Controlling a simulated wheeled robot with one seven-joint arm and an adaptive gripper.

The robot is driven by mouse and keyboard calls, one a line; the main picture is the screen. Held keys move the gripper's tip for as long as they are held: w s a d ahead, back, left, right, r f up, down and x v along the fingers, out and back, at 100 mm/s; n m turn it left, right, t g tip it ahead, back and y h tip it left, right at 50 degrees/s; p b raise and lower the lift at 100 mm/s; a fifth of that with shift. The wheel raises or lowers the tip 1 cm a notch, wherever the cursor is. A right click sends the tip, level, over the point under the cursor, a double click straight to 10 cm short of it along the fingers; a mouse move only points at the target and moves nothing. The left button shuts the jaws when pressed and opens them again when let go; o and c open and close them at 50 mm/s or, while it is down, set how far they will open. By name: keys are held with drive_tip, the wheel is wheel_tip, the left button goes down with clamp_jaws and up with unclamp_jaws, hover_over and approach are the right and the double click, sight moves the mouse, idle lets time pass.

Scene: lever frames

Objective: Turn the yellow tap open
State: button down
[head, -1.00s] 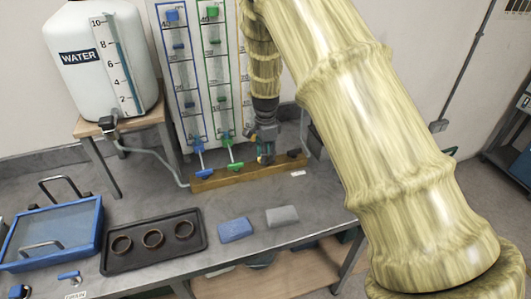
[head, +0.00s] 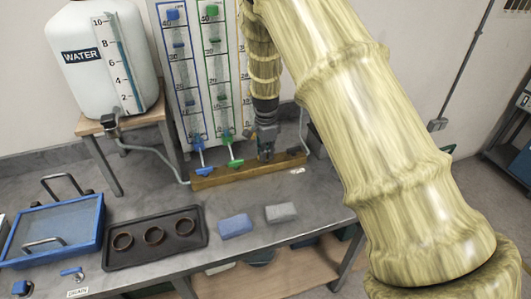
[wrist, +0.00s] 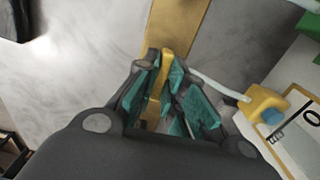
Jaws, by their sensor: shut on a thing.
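In the wrist view, the yellow tap's lever (wrist: 156,92) stands between the teal-padded fingers of my gripper (wrist: 160,90). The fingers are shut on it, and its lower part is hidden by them. In the head view, my gripper (head: 265,156) points down at the wooden rail (head: 218,179), to the right of the green tap (head: 235,163) and the blue tap (head: 205,171). The gripper hides the yellow tap there, so its turn angle cannot be told.
A gauge board (head: 182,92) stands behind the rail, partly covered by my arm. A water tank (head: 88,75) is at left. A black tray (head: 112,257) with cups, a blue basin (head: 52,232), a blue sponge (head: 235,227) and a grey block (head: 281,212) lie in front.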

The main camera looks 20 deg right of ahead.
drive_tip(key=shift+n, duration=0.3)
drive_tip(key=n, duration=0.4)
drive_tip(key=shift+w+r, duration=0.1)
drive_tip(key=n, duration=0.5)
drive_tip(key=shift+b, duration=0.3)
drive_tip(key=n, duration=0.4)
drive_tip(key=shift+r, duration=0.1)
drive_tip(key=shift+w+n, duration=0.1)
drive_tip(key=shift+n, duration=2)
drive_tip(key=c, duration=1.7)
unclamp_jaws()
drive_tip(key=shift+o, duration=1)
